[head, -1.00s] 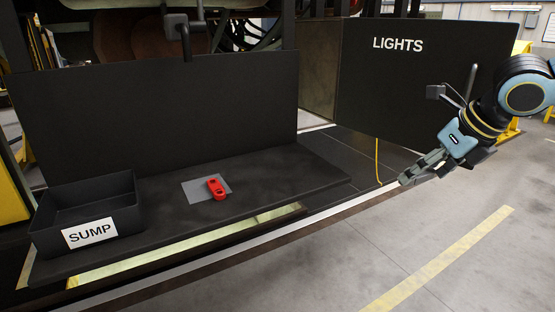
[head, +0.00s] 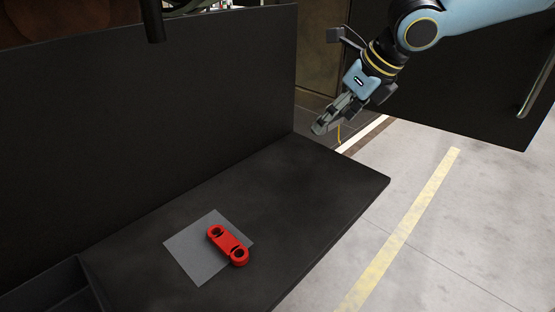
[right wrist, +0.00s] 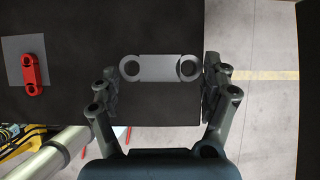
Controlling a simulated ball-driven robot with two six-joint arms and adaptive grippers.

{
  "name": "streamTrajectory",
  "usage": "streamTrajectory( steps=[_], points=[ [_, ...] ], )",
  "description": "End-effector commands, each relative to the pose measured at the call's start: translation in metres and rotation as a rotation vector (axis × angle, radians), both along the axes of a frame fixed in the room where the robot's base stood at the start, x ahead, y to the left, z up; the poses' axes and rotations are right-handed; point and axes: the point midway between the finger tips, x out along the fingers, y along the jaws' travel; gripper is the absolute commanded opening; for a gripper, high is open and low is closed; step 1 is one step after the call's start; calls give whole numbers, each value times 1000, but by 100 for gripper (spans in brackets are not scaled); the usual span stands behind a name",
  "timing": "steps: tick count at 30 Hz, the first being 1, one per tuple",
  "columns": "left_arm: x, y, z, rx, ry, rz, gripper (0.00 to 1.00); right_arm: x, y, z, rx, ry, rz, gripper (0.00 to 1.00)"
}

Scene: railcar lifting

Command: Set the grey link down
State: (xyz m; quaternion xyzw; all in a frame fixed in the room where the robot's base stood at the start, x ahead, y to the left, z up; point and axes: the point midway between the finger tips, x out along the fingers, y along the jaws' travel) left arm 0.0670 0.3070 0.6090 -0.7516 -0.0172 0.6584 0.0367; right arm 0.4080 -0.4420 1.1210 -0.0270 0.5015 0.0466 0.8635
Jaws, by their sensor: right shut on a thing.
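The grey link (right wrist: 155,69), a flat bar with a round hole at each end, lies between the fingers of my right gripper (right wrist: 160,85) in the right wrist view. The gripper is shut on it and holds it near the right end of the black shelf (head: 320,190). In the head view my right gripper (head: 322,122) is above the back right of the shelf, and the link is hard to make out there. A red link (head: 228,246) lies on a grey square (head: 187,258) on the shelf. My left gripper is not in view.
A tall black panel (head: 150,110) stands behind the shelf. A dark bin (head: 50,290) shows at the lower left. The shelf is clear right of the red link. Another dark panel (head: 470,110) stands beyond my right arm.

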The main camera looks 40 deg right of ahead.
Motion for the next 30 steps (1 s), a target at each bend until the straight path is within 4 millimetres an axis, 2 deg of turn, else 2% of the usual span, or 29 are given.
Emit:
streamTrajectory(
  steps=[1,4,11,16,22,30],
  points=[
    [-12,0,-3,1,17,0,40,0,2,-1,1,-1,0,37],
    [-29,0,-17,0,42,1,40,-1,10,-10,5,-2,0,37],
    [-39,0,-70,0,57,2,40,-8,50,-39,11,-8,1,37],
    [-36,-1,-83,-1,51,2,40,-13,74,-47,14,-9,0,37],
    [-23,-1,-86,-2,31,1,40,-19,98,-59,11,-5,-1,37],
    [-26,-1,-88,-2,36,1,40,-24,114,-69,3,-2,-1,37]
  ],
)
